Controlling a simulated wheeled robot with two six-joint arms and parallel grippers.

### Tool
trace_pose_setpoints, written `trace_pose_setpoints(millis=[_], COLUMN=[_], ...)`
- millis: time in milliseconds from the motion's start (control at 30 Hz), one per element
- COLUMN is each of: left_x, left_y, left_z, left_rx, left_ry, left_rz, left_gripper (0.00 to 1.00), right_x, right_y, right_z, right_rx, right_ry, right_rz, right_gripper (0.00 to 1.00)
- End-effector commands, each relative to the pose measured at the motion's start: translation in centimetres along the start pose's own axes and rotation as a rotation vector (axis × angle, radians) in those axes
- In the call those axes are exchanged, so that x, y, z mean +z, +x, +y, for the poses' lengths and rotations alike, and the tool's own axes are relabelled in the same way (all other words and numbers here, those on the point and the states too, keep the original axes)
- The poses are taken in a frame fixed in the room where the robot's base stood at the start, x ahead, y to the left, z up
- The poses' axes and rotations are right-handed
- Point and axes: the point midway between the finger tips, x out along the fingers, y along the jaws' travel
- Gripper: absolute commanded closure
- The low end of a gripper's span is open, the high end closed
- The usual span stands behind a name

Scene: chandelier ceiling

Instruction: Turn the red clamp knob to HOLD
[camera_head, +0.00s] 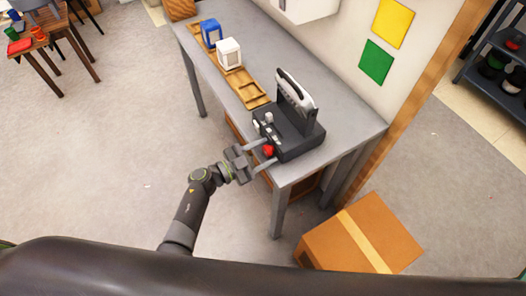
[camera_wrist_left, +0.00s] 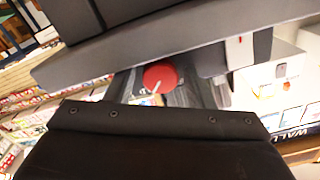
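The red clamp knob (camera_head: 269,150) sits on the front of a dark grey device (camera_head: 297,140) on the metal bench. In the left wrist view the round red knob (camera_wrist_left: 160,77) shows a pale pointer line slanting on its face. No HOLD marking can be read. My left gripper (camera_head: 265,153) is open, with one finger on each side of the knob. I cannot tell whether the fingers touch it. My right gripper is not in view.
The grey bench (camera_head: 345,145) also carries a wooden tray (camera_head: 240,80), a white block-shaped container (camera_head: 229,53) and a blue one (camera_head: 211,33). A cardboard box (camera_head: 360,235) stands on the floor at the bench's near right end. Open floor lies left of the bench.

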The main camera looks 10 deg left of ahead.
Motion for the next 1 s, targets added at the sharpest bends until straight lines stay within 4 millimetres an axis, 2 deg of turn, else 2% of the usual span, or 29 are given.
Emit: trace_pose_setpoints(millis=[267, 433, 567, 800, 1000], left_x=[0.0, 0.1, 0.2, 0.2, 0.2], left_y=[0.0, -1.4, -4.0, -10.0, -14.3], left_z=[0.0, 0.0, 0.1, 0.1, 0.1], left_rx=[0.000, -0.002, 0.000, 0.001, 0.001], left_ry=[-0.002, -0.002, -0.001, 0.000, 0.001], left_rz=[0.000, -0.001, -0.004, -0.003, -0.003], left_gripper=[0.46, 0.46, 0.46, 0.46, 0.46], right_x=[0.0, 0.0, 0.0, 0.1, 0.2], right_y=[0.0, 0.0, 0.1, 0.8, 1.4], right_z=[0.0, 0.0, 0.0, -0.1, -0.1], right_rx=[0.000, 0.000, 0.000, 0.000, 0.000], right_ry=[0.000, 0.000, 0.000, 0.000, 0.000], right_rz=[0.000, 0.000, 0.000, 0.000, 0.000], right_gripper=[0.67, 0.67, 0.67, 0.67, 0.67])
